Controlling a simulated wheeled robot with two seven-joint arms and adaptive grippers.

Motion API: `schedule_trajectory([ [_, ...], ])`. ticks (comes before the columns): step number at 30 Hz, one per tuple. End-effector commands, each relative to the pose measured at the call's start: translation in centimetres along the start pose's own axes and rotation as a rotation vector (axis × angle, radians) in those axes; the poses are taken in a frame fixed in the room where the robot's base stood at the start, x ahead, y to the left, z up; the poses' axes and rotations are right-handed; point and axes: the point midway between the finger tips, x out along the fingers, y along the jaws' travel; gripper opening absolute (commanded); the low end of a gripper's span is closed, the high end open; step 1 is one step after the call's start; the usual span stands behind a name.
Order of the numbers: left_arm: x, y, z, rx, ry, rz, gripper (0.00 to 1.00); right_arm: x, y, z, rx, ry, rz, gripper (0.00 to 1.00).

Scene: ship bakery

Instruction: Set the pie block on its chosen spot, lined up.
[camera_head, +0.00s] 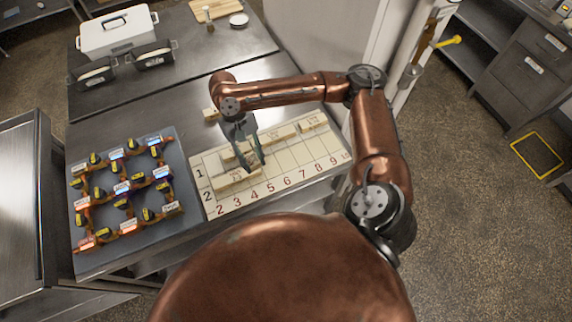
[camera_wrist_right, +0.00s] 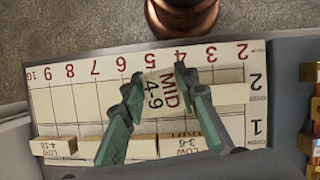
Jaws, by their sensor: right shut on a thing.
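My right gripper (camera_head: 256,168) is low over the left part of a cream numbered board (camera_head: 290,182), fingers pointing down. The board (camera_wrist_right: 85,98) has two numbered rows and columns numbered up to 10. A pale block (camera_wrist_right: 232,94) lies in row 2 beside the fingers. My left gripper is not in view.
Labelled LOW blocks (camera_wrist_right: 185,145) and (camera_wrist_right: 55,147) line row 1. A small block (camera_head: 210,114) lies behind the board. A grey tray (camera_head: 130,240) with an orange lattice and several tagged pieces is at left. White (camera_head: 118,35) and black containers (camera_head: 152,55) stand behind.

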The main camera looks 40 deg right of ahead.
Motion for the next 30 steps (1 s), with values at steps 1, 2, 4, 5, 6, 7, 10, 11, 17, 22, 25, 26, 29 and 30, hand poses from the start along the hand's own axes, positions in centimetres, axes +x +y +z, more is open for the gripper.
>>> schedule_trajectory([
  [1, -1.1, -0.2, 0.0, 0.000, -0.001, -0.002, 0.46, 0.3, 0.0, 0.5, 0.056, -0.006, -0.026, 0.06],
  [2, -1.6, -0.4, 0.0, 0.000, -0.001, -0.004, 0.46, 0.7, 0.0, 0.7, 0.099, -0.008, -0.043, 0.06],
  [4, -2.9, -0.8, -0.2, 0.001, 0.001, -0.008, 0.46, 1.6, 0.0, 1.2, 0.218, -0.010, -0.093, 0.06],
  [5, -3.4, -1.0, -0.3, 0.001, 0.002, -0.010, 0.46, 2.0, 0.0, 1.4, 0.277, -0.010, -0.117, 0.06],
  [6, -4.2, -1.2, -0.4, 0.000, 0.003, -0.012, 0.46, 2.5, 0.0, 1.8, 0.356, -0.010, -0.150, 0.06],
  [7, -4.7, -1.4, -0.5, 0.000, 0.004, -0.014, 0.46, 2.9, 0.0, 2.1, 0.416, -0.010, -0.174, 0.06],
  [10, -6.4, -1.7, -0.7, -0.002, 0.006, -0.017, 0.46, 3.7, 0.0, 3.1, 0.617, -0.009, -0.258, 0.06],
  [11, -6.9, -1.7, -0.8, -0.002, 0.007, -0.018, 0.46, 4.0, 0.1, 3.5, 0.678, -0.009, -0.282, 0.06],
  [17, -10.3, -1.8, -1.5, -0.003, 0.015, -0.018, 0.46, 4.3, 0.2, 6.2, 1.081, -0.007, -0.451, 0.06],
  [22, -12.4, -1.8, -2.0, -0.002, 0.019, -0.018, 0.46, 3.7, 0.6, 8.4, 1.369, -0.006, -0.570, 0.06],
  [25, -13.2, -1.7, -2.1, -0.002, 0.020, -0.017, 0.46, 3.2, 0.8, 9.2, 1.485, -0.004, -0.620, 0.06],
  [26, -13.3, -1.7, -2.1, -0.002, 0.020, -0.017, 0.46, 3.1, 0.9, 9.3, 1.511, -0.003, -0.630, 0.06],
  [29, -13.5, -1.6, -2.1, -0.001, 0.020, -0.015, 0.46, 3.0, 1.1, 9.5, 1.566, -0.002, -0.652, 0.06],
  [30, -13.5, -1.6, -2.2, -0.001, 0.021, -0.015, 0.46, 3.0, 1.2, 9.3, 1.579, 0.000, -0.657, 0.06],
])
